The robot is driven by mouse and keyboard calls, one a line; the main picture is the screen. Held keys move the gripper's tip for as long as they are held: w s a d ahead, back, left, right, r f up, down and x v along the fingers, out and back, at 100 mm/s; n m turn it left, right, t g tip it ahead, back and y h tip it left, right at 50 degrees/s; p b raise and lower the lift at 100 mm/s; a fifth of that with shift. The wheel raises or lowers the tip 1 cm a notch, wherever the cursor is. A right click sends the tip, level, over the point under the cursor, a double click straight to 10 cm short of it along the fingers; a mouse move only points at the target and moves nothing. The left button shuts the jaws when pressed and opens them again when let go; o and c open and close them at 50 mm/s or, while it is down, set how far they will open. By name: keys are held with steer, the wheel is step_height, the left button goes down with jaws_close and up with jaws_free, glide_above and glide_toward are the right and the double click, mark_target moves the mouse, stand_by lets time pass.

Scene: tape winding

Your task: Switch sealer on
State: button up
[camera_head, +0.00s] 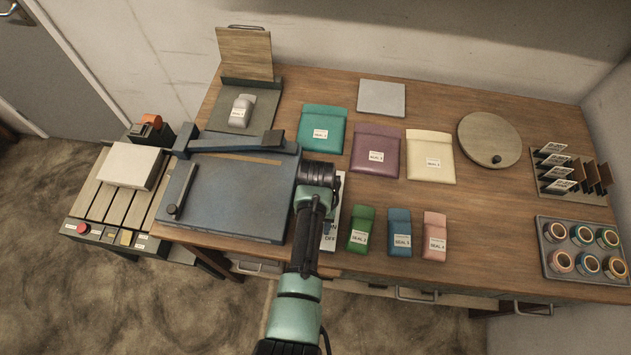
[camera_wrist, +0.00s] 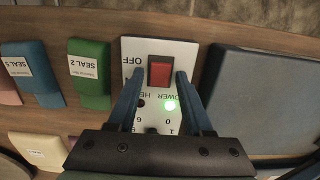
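The sealer (camera_head: 240,195) is a blue-grey flat press with a raised bar along its back, on the left of the table. Its white control panel (camera_head: 331,240) lies at its right side, partly hidden by my arm. In the wrist view the panel (camera_wrist: 130,48) carries a red rocker switch (camera_wrist: 161,71) by the word OFF.
Green (camera_head: 362,231), blue (camera_head: 400,233) and pink (camera_head: 434,237) pouches lie right of the panel. Larger teal (camera_head: 323,120), purple (camera_head: 376,140) and cream (camera_head: 430,148) pouches lie behind. A tape tray (camera_head: 549,232) and round board (camera_head: 490,135) are at right. A slatted conveyor (camera_head: 100,205) stands left.

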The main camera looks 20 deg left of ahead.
steer(key=shift+o, duration=0.5)
step_height(320, 180, up, 13)
steer(key=b, duration=0.1)
steer(key=shift+w, duration=0.25)
stand_by(0.4)
